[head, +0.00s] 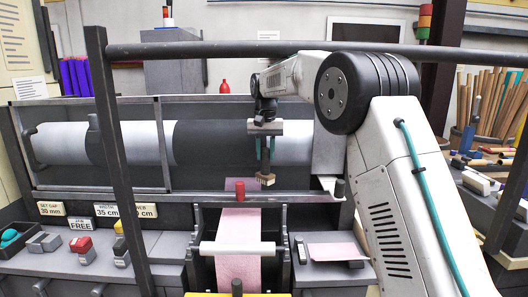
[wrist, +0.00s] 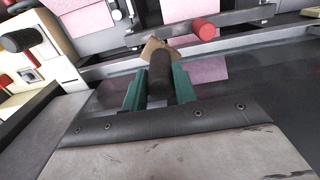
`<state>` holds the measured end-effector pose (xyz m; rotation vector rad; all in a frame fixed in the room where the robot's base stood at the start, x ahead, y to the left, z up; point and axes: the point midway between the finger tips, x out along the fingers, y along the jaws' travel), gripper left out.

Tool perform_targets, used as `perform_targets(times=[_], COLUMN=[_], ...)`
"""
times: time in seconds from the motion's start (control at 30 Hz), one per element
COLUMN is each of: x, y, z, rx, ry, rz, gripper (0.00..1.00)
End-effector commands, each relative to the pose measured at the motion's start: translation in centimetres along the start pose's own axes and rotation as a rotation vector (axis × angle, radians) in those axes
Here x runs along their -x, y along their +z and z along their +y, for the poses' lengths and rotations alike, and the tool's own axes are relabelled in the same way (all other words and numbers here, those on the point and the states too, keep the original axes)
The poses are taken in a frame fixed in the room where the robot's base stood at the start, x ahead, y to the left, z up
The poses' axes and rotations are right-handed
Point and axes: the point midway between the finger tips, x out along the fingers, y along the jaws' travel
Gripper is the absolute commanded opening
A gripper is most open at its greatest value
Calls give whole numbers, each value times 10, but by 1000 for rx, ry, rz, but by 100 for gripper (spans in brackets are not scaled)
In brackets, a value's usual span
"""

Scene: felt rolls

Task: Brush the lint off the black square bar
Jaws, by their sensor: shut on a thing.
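My gripper (head: 265,155) hangs in front of the big roll and is shut on a brush. The brush has a tan head (head: 266,180) at its lower end. In the wrist view its dark handle (wrist: 160,75) lies between the teal fingers and its tan head shows beyond them. A long dark bar (head: 130,196) crosses the machine below the roll. It seems to be the black square bar, and it also shows in the wrist view (wrist: 105,69). The brush head is close to it; I cannot tell whether they touch. No lint can be made out.
A grey and dark roll (head: 215,143) lies behind my gripper. A red knob (wrist: 205,30) stands near the brush head. Pink felt (head: 238,240) runs down the middle chute. A dark rail (head: 200,48) crosses high in front, with an upright post (head: 118,160) at left.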

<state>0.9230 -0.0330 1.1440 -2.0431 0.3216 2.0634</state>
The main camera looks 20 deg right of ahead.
Motion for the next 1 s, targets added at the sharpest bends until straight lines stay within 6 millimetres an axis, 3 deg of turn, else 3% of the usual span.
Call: perform_targets(times=[0.27, 0.67, 1.0], x=[-3, -47, -50], y=[0, 0, 1], z=[5, 3, 1], rx=[-6, -4, -1], ry=[-1, 0, -1], rz=[0, -1, 0], gripper=[5, 5, 5])
